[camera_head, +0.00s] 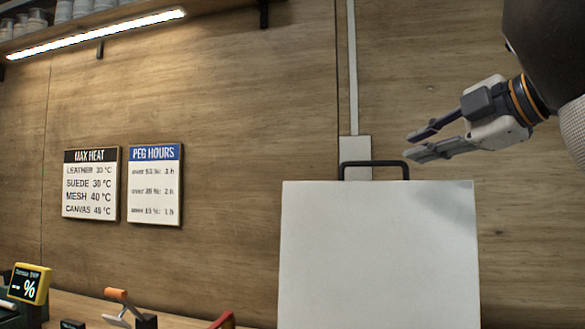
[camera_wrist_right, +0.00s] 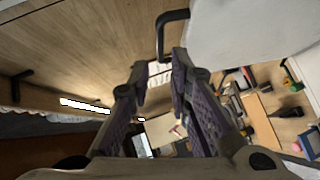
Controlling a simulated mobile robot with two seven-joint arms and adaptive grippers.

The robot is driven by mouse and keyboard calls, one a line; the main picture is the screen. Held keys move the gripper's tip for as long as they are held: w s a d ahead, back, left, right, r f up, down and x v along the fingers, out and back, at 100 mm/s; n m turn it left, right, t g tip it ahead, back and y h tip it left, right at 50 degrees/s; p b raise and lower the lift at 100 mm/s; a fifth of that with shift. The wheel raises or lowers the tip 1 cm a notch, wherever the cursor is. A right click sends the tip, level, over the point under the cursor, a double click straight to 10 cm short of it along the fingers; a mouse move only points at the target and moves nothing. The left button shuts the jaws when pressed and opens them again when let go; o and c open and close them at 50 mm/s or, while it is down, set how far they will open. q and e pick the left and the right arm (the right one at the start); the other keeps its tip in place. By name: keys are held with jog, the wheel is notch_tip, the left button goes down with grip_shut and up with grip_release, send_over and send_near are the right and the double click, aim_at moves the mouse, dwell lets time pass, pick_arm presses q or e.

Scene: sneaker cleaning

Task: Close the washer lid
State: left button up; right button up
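The washer lid (camera_head: 378,255) is a white panel standing upright in the head view, with a dark bar handle (camera_head: 374,163) on its top edge. My right gripper (camera_head: 408,148) comes in from the right. Its fingertips are just above the handle's right end in the picture. The fingers are parted, with nothing held between them. In the right wrist view, the open gripper (camera_wrist_right: 160,65) shows the dark handle (camera_wrist_right: 172,16) beyond and between the fingertips, and part of the white lid (camera_wrist_right: 235,28). I cannot tell whether they touch. The washer's body and my left gripper are out of view.
A wooden wall carries two signs, MAX HEAT (camera_head: 91,183) and PEG HOURS (camera_head: 155,185). A lit shelf (camera_head: 100,32) runs at upper left. A yellow-framed display (camera_head: 29,284) and an orange-handled tool (camera_head: 117,300) are at lower left.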

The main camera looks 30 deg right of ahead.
aim_at(374, 163)
jog(key=x, duration=1.1)
jog(key=shift+w+a, duration=0.2)
jog(key=shift+w, duration=0.05)
grip_shut()
